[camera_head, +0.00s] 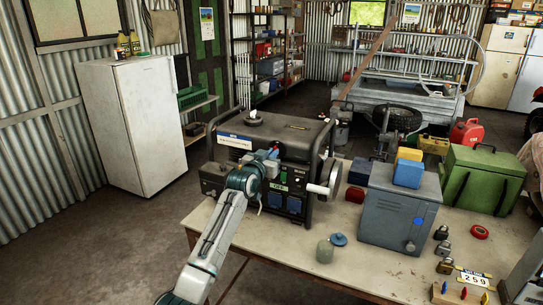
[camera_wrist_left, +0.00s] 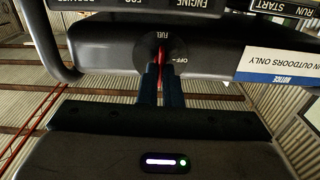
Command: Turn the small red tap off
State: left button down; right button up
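The small red tap (camera_wrist_left: 162,54) is on the dark generator (camera_head: 300,138), below a "FUEL" label that reads upside down in the left wrist view. An "OFF" mark shows just to the right of the tap there. The lever lies roughly in line with my fingers. My left gripper (camera_wrist_left: 161,72) has its two dark fingers close together, one on each side of the red lever, and looks shut on it. In the head view my left gripper (camera_head: 274,153) reaches the generator's front, with a bit of red at its tip. My right gripper is not in view.
The generator stands on a workbench (camera_head: 300,236) inside a black tube frame.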

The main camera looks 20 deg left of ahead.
pick_arm(q)
jog(key=m+b, duration=0.2)
jog(key=m, duration=0.3)
jog(key=m+b, duration=0.3)
jog(key=m, duration=0.3)
jog(key=m+b, duration=0.2)
jog(key=m, duration=0.4)
jog(key=shift+d+f, duration=0.2)
jog(key=shift+f, duration=0.1)
jog(key=shift+m+b, duration=0.3)
jog(key=shift+m, duration=0.1)
jog(key=c, duration=1.6)
grip_release()
jog(key=shift+s, duration=0.1)
jog(key=s+b, duration=0.2)
jog(key=s, duration=0.8)
jog(key=shift+s, duration=0.3)
